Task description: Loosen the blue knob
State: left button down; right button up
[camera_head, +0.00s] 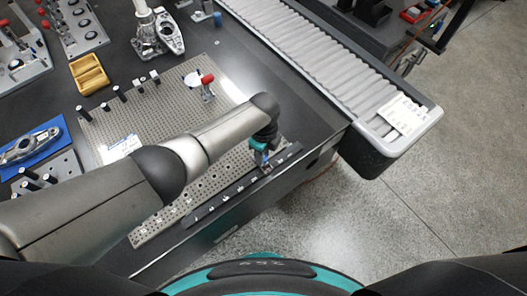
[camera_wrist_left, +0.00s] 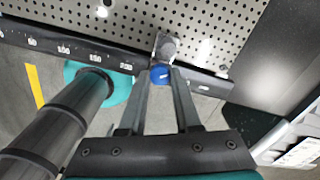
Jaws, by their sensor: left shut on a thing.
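The blue knob (camera_wrist_left: 160,74) sits at the front of a small metal clamp block (camera_wrist_left: 166,46) on the black graduated rail (camera_wrist_left: 98,54). My left gripper (camera_wrist_left: 161,80) is shut on the knob, with one finger on each side of it. In the head view my left gripper (camera_head: 262,160) reaches down to the right part of the same rail (camera_head: 228,191), and the knob is mostly hidden there by the gripper. My right gripper is in neither view.
The perforated metal plate (camera_head: 150,100) lies behind the rail, with black posts and a red-handled toggle clamp (camera_head: 207,84) on it. A yellow tray (camera_head: 89,74) stands at the left. A roller conveyor (camera_head: 310,50) runs on the right. Open floor lies in front.

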pick_arm(q)
jog(key=n+p, duration=0.1)
jog(key=n, duration=0.3)
jog(key=shift+r, duration=0.1)
jog(key=shift+w+n, duration=0.1)
jog(key=shift+n, duration=1.5)
jog(key=c, duration=0.6)
grip_release()
jog(key=shift+p, duration=0.3)
notch_tip(320, 180, up, 15)
jog(key=p, duration=0.6)
